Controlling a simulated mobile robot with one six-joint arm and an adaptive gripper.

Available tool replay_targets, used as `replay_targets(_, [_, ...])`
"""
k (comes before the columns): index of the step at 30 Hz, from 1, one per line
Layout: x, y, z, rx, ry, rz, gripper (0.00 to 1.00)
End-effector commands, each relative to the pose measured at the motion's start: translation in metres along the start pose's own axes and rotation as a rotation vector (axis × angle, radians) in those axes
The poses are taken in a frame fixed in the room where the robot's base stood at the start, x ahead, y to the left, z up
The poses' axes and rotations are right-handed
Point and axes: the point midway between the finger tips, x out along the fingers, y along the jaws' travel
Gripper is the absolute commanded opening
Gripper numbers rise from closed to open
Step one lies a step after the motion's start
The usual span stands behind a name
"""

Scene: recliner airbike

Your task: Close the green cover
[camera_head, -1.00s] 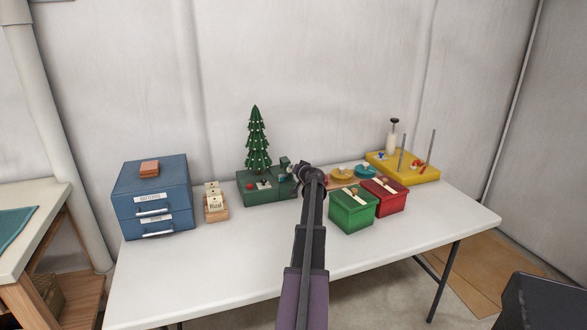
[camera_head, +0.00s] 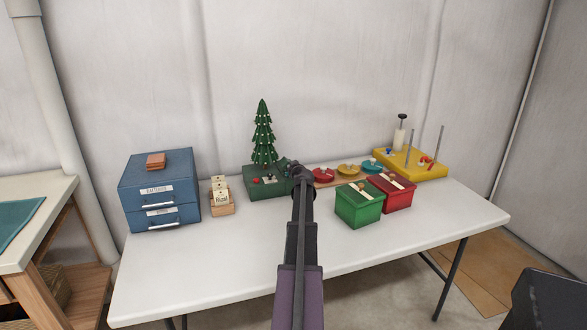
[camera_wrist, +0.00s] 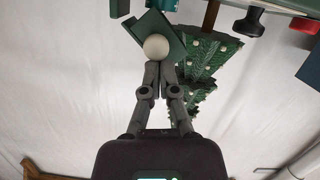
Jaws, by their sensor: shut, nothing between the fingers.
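A green box (camera_head: 262,188) with a small green tree (camera_head: 263,135) stands at the back of the table. In the wrist view a green cover panel (camera_wrist: 170,35) with a round pale knob (camera_wrist: 156,46) shows tilted beside the tree (camera_wrist: 212,55). My gripper (camera_wrist: 160,68) is shut with nothing between its fingers. Its fingertips are right at the knob; whether they touch it I cannot tell. In the head view my arm's end (camera_head: 300,168) is at the right end of the green box and hides much of the cover there.
A green lidded bin (camera_head: 358,206) and a red one (camera_head: 393,193) stand right of my arm. A red dish (camera_head: 323,175) is behind it. A blue drawer cabinet (camera_head: 160,190) and a card holder (camera_head: 221,198) stand left. The front of the white table (camera_head: 220,270) is clear.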

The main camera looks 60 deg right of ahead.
Motion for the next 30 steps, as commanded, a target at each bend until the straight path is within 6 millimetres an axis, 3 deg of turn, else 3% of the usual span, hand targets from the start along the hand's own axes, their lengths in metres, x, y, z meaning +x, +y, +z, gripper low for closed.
replay_targets(18, [0.005,-0.016,0.020,-0.442,-0.002,0.109,0.00])
replay_targets(30, [0.006,-0.018,0.025,-0.479,-0.002,0.118,0.00])
